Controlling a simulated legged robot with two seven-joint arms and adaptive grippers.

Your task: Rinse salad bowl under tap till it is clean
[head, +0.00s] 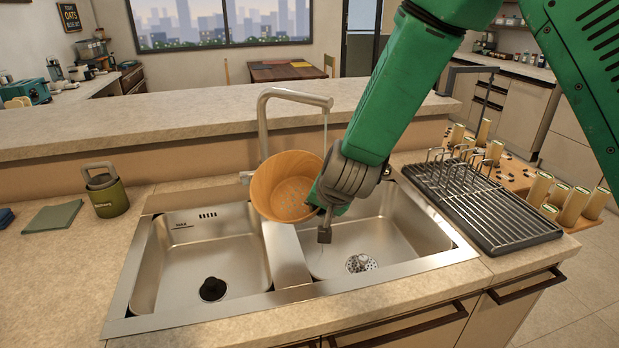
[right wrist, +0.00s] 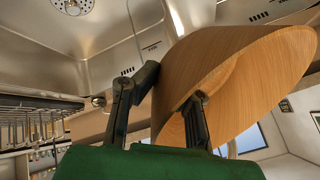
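The wooden salad bowl (head: 287,187) is tilted, its open side facing me, above the divider between the two sink basins. My right gripper (head: 321,212) is shut on the bowl's right side. In the right wrist view the bowl (right wrist: 235,75) is held at its wall between the two fingers (right wrist: 172,88). The tap (head: 296,97) arches behind the bowl. My left gripper is out of view.
The left basin (head: 200,250) and right basin (head: 385,235) are empty. A metal drying rack (head: 485,205) stands right of the sink. A green flask (head: 105,192) and a folded green cloth (head: 53,217) are on the left counter. A raised ledge (head: 190,125) runs behind the tap.

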